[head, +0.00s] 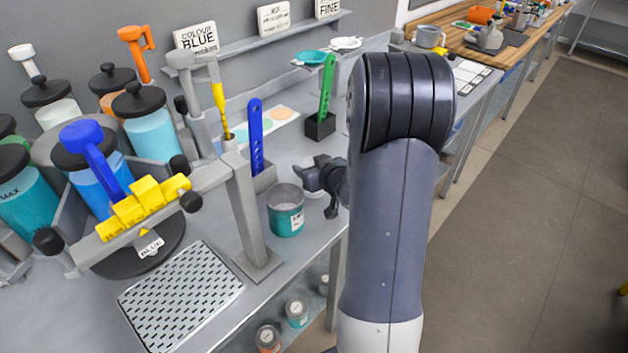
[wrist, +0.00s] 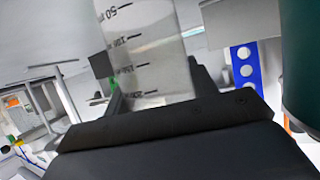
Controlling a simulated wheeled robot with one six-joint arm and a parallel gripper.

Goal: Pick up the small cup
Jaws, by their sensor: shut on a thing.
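The small cup (wrist: 145,50) is clear and has dark graduation marks; it fills the upper middle of the wrist view. My gripper (wrist: 157,95) is shut on it, with a finger on each side. In the head view my gripper (head: 325,178) is low over the bench, just right of a teal can. Whether the cup's base touches the bench cannot be told.
The open teal can (head: 285,212) stands close to my gripper and shows at the wrist view's right edge (wrist: 305,70). A blue perforated strip (head: 256,135) and a green one (head: 327,88) stand behind. A grey post (head: 245,205) and slotted tray (head: 181,297) are left.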

